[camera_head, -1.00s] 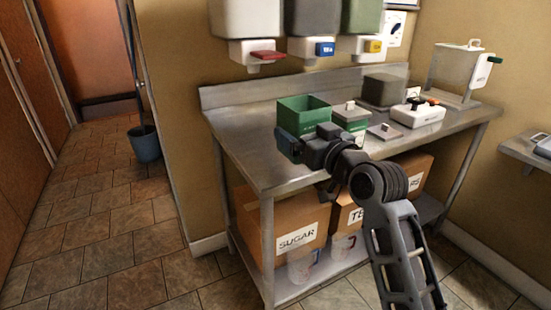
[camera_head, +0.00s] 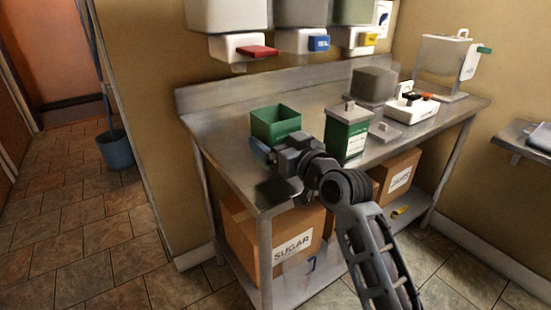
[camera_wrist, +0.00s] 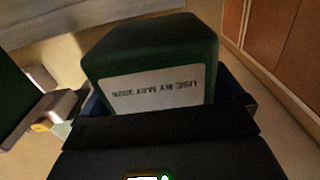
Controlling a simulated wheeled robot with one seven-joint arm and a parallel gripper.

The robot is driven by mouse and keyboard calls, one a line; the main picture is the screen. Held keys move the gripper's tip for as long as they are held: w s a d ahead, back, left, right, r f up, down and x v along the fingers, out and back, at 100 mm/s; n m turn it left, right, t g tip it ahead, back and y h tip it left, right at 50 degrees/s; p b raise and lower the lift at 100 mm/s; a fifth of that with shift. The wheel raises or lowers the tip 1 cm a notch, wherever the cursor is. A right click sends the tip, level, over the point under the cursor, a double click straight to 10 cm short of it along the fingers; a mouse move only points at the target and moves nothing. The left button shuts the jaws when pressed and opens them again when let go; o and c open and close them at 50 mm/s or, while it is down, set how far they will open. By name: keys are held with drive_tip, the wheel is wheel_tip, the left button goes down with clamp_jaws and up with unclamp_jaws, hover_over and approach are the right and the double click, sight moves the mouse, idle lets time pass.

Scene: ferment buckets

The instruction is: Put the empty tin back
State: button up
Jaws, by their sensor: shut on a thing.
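An open green tin (camera_head: 270,128) is held by my gripper (camera_head: 264,152) at the left part of the steel bench. No lid is on it, and its inside walls show, but its floor is hidden. In the wrist view the tin (camera_wrist: 160,50) fills the space between the blue fingers, with a white label reading "USE BY MAY 2026" upside down. I cannot tell whether its base touches the bench. A second green tin (camera_head: 345,138), with a lid and white label, stands upright to its right, apart from it.
The steel bench (camera_head: 225,125) also carries a loose grey lid (camera_head: 384,132), a grey block (camera_head: 374,84) and a white device (camera_head: 412,108). Dispensers with red (camera_head: 258,52), blue (camera_head: 318,43) and yellow levers hang above. A sugar box (camera_head: 245,248) is on the lower shelf.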

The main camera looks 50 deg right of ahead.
drive_tip(key=shift+f, duration=2.05)
drive_tip(key=shift+b, duration=0.3)
drive_tip(key=shift+f, duration=0.2)
drive_tip(key=o, duration=0.8)
drive_tip(key=shift+o, duration=0.2)
drive_tip(key=shift+r, duration=0.1)
